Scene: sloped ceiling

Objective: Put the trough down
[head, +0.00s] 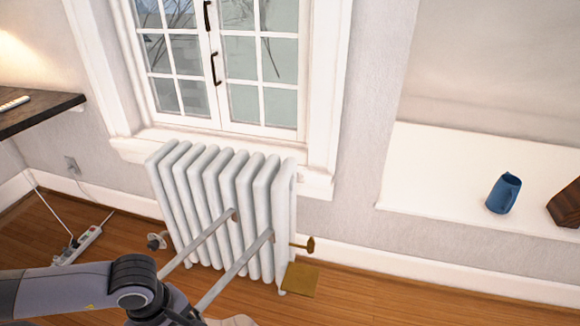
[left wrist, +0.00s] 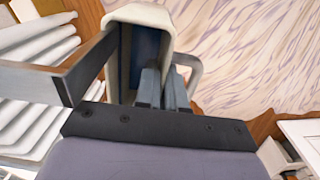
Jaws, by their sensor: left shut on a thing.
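In the left wrist view a cream, hollow piece with a dark blue inner side (left wrist: 142,14) stands at the jaws; I take it to be the trough. My left gripper (left wrist: 163,82) is shut on it, and its narrow grey fingers reach into the hollow. A pale loop shows at its right side. In the head view a small pale piece at the bottom edge (head: 238,321), beside my wrist, may be the same trough; most of it is out of frame. My right gripper is not in view.
A blue pitcher (head: 503,193) stands on the white ledge (head: 440,175). A power strip (head: 80,245) lies on the wooden floor.

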